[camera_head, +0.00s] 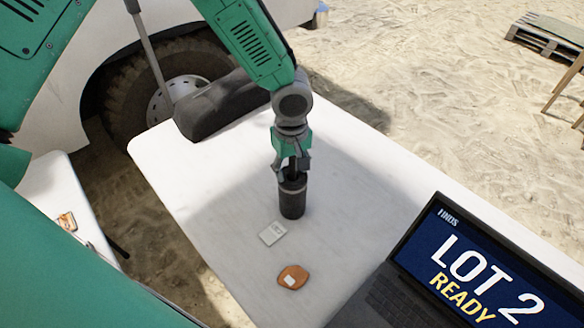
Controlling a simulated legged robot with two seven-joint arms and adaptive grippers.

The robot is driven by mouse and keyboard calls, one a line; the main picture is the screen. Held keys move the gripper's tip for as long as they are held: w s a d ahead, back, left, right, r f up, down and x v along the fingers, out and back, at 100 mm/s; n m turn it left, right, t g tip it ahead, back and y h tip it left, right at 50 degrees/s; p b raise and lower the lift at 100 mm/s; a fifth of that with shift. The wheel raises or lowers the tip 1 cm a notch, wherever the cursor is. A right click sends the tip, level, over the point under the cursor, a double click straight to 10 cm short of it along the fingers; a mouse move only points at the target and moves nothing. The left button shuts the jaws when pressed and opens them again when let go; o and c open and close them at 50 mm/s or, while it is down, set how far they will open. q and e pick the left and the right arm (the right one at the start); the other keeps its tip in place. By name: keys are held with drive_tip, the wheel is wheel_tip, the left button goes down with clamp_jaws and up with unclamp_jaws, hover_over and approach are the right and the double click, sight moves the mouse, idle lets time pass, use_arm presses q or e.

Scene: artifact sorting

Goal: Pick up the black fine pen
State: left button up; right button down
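A dark cylindrical cup (292,201) stands upright on the white table. My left gripper (293,170) points down at the cup's mouth, with its fingers on either side of the opening. A thin dark shape shows between the fingers above the cup. It may be the black fine pen, but it is too small and too covered by the gripper to be sure. I cannot tell whether the fingers are closed on it. My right gripper is not in view.
A white card (272,234) and an orange-brown piece with a white label (293,277) lie in front of the cup. An open laptop (470,262) stands at the right. A dark rolled bundle (222,104) lies at the table's back edge. The table (222,260) is bare at left.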

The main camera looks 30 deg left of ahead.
use_arm(q)
drive_tip(key=shift+s, duration=0.1)
drive_tip(key=shift+d+r, duration=0.1)
drive_tip(key=shift+d, duration=0.2)
clamp_jaws()
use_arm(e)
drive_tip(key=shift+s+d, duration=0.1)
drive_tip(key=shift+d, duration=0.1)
use_arm(q)
drive_tip(key=shift+d, duration=0.15)
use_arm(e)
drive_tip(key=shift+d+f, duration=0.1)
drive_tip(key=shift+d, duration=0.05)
